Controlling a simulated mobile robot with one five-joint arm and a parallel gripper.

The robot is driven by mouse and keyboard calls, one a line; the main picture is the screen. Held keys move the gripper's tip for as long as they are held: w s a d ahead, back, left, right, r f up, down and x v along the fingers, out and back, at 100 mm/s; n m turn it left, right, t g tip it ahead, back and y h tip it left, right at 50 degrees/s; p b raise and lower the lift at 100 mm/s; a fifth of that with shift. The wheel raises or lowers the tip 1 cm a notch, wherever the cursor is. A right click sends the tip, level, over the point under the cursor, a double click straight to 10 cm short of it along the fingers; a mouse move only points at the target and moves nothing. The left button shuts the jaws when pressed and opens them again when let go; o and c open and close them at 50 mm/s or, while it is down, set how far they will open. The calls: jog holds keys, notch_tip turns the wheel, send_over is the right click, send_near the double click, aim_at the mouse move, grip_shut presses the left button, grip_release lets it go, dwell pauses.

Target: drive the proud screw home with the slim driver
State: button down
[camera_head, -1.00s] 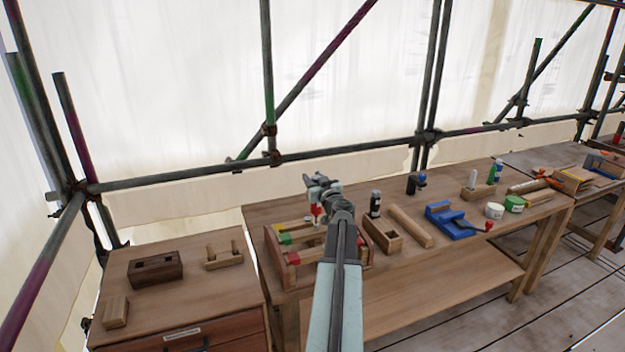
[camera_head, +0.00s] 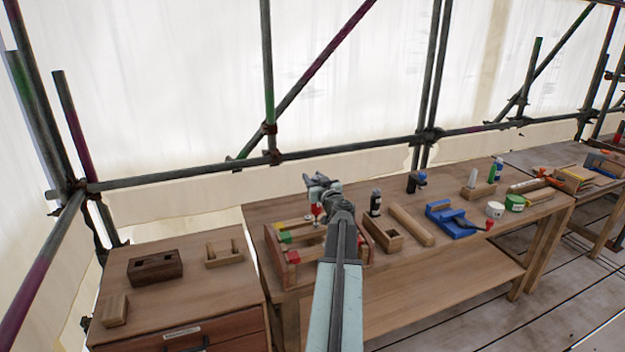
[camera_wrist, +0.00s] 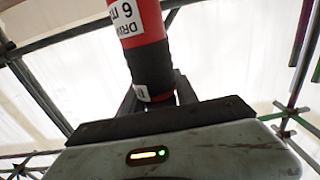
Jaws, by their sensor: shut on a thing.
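My gripper (camera_head: 319,190) is shut on a red and black driver (camera_wrist: 143,38), held above the wooden tool tray on the middle bench. The driver's tip cannot be made out. The wooden tray (camera_head: 276,268) holds red, green and yellow handled pieces. I cannot make out a proud screw in either view.
A dark block with holes (camera_head: 156,267), a small wooden rack (camera_head: 224,252) and a wooden block (camera_head: 115,310) stand on the left cabinet. To the tray's right are an open wooden box (camera_head: 392,244), a dark bottle (camera_head: 375,202) and a blue vise (camera_head: 448,220). Scaffold poles run behind.

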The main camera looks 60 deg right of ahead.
jog(key=shift+f+b, duration=0.4)
dwell(0.8)
jog(key=shift+r, duration=0.1)
notch_tip(320, 180, up, 7)
jog(key=p, duration=0.7)
